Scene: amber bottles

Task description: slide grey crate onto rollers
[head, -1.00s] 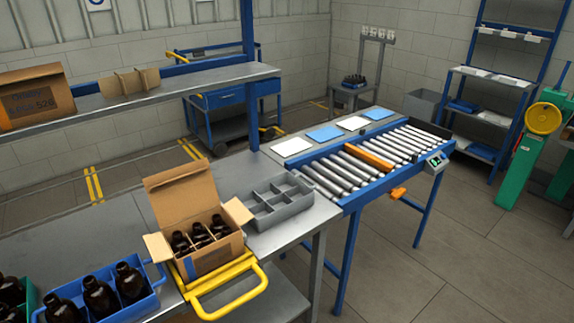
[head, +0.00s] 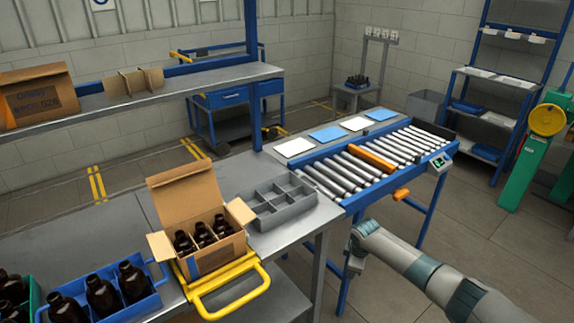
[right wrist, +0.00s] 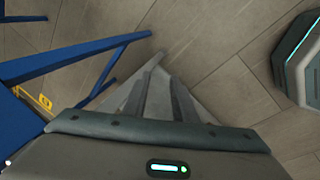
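The grey crate (head: 283,222) is an empty tray with dividers. It sits on the metal bench (head: 312,230), right of the open cardboard box and close to the bench's right end. The roller conveyor (head: 345,171) adjoins that end, with silver rollers, one orange roller and a blue frame. My right gripper (head: 353,262) is low in front of the bench's right end, below the conveyor and apart from the crate. In the right wrist view its fingers (right wrist: 162,98) point over bare floor, with nothing visible held; their opening is unclear. My left gripper is out of view.
The cardboard box (head: 210,252) with dark bottles stands beside the crate, behind a yellow handle (head: 232,300). A blue crate (head: 150,300) of bottles is at the lower left. White and blue pads (head: 325,133) line the conveyor's far side. The rollers are clear.

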